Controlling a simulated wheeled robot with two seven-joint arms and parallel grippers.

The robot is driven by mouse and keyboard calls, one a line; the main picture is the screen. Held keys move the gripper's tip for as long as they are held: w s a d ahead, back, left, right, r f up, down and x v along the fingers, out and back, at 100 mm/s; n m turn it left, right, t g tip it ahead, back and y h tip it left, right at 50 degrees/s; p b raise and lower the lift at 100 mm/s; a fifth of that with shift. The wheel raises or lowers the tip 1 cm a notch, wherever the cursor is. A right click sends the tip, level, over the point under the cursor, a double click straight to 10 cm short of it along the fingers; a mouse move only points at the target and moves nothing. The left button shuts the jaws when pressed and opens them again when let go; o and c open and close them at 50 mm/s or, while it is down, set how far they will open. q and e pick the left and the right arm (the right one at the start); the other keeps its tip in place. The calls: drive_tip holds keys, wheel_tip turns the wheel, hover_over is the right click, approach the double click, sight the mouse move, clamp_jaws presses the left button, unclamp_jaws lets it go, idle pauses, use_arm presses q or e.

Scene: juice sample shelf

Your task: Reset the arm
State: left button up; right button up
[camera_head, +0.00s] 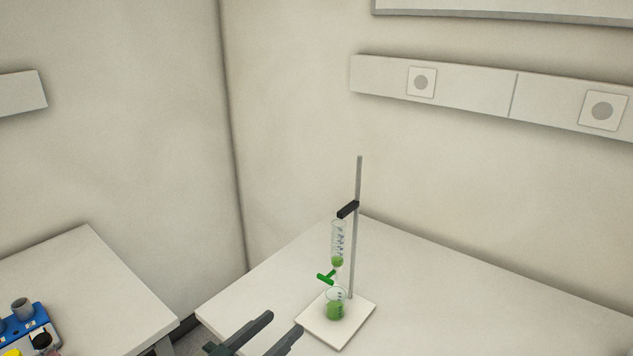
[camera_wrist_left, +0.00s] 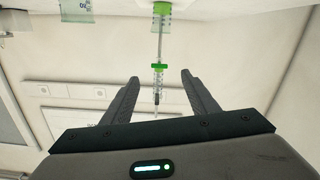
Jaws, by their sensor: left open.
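My left gripper (camera_head: 268,333) is at the bottom of the head view, in front and to the left of a stand. Its two dark fingers are apart with nothing between them. In the left wrist view my left gripper (camera_wrist_left: 157,85) also shows open, with a thin tube with green parts (camera_wrist_left: 160,45) seen beyond the fingers. The stand (camera_head: 357,230) has a white base, an upright rod and a black clamp. It holds a clear tube (camera_head: 338,240) with green liquid and a green stopcock (camera_head: 327,277). A beaker (camera_head: 335,305) with green liquid stands on the base. My right gripper is not seen.
The white table (camera_head: 470,300) is clear to the right of the stand. Another white table (camera_head: 90,270) at the left carries a blue rack (camera_head: 30,325) with a grey cap and other small items. A gap separates the tables. Walls stand behind.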

use_arm(q)
drive_tip(key=s+a+f+n+g+y, duration=0.1)
drive_tip(key=s+a+f+g+y, duration=0.25)
drive_tip(key=s+f, duration=0.55)
drive_tip(key=s+a+f+n+g+y, duration=0.1)
drive_tip(key=s+a+f+g+y, duration=0.3)
drive_tip(key=s+f, duration=0.45)
drive_tip(key=s+a+f+n+g+y, duration=0.1)
drive_tip(key=s+a+f+g+y, duration=0.2)
drive_tip(key=s+a+f, duration=0.55)
drive_tip(key=s+d+f+g+b, duration=0.1)
drive_tip(key=s+d+f, duration=0.1)
drive_tip(key=f, duration=1.1)
drive_tip(key=s+d+f+b, duration=0.1)
drive_tip(key=d+f, duration=0.1)
drive_tip(key=f, duration=1.2)
drive_tip(key=s+a+f+g, duration=0.1)
drive_tip(key=s+a+f, duration=0.1)
drive_tip(key=s+f, duration=0.7)
drive_tip(key=s+a+f+b, duration=0.1)
drive_tip(key=s+f, duration=0.9)
drive_tip(key=f, duration=0.1)
drive_tip(key=shift+a+f+m+g, duration=0.2)
drive_tip(key=shift+a+m+g, duration=0.1)
drive_tip(key=shift+a+g, duration=0.1)
